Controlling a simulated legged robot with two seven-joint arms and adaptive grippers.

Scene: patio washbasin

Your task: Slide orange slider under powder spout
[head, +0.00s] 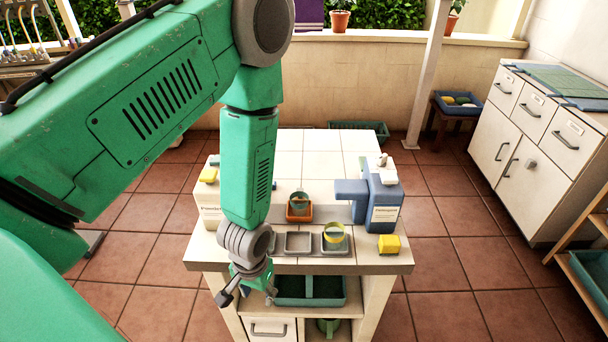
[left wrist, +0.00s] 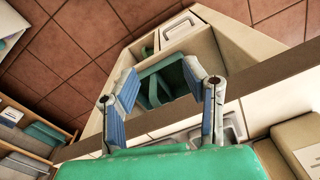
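The orange slider (head: 291,216) is a small orange tray on a grey strip across the basin counter. A blue dispenser (head: 384,208) with a blue spout (head: 350,188) stands to the right of the slider. My left gripper (head: 247,290) is at the counter's front edge, left of and nearer than the slider. Its fingers are apart and empty in the left wrist view (left wrist: 162,82).
A green tray (head: 325,290) is on the shelf below. The counter's back is mostly clear.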

